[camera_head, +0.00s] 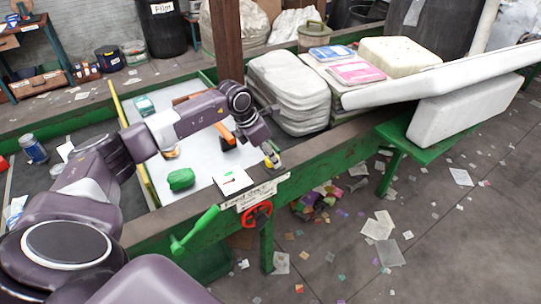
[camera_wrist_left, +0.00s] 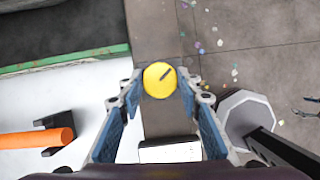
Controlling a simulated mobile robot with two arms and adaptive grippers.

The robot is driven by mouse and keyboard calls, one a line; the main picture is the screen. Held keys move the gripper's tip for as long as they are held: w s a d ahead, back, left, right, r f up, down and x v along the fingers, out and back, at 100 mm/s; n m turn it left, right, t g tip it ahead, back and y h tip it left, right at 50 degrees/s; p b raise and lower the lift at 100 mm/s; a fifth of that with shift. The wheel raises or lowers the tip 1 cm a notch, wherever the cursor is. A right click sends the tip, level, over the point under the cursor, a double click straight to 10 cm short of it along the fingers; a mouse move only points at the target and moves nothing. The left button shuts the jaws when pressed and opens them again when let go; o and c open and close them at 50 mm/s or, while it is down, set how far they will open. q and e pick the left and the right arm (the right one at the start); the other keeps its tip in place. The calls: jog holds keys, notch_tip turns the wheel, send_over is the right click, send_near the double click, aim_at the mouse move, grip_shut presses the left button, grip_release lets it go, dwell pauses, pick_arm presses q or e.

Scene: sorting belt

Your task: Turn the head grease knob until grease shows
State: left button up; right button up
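The head grease knob (camera_wrist_left: 159,80) is a round yellow disc with a dark slot line running up to the right, seen in the left wrist view. In the head view it is a small yellow spot (camera_head: 271,161) on the green belt frame's top rail. My left gripper (camera_wrist_left: 160,88) is open, its blue-padded fingers on either side of the knob, with the tips close to its edges. I cannot tell whether they touch it. In the head view this gripper (camera_head: 269,151) points down over the rail. No grease is seen around the knob.
An orange cylinder with a black bracket (camera_wrist_left: 35,140) lies left of the gripper. A pale octagonal piece with a dark bar (camera_wrist_left: 245,112) is close on the right. A red handwheel (camera_head: 257,214) and green lever (camera_head: 194,231) are on the front side. Stacked bales (camera_head: 288,92) stand behind.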

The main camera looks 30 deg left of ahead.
pick_arm(q)
jog(key=c, duration=0.6)
jog(key=shift+o, duration=0.2)
jog(key=shift+w+f+m+h+b, duration=0.15)
jog(key=shift+m+h+b, duration=0.25)
jog(key=shift+b, duration=0.5)
jog(key=shift+a+m+b, duration=0.1)
jog(key=shift+m+b, duration=1)
jog(key=shift+b, duration=0.1)
jog(key=shift+m+g+h+b, duration=0.4)
jog(key=shift+m+g+b, duration=0.1)
jog(key=shift+m+b, duration=0.45)
jog(key=shift+r+m+g+b, duration=0.2)
jog(key=shift+m+g+b, duration=0.15)
jog(key=shift+m, duration=0.5)
jog(key=o, duration=1.2)
jog(key=shift+c, duration=0.2)
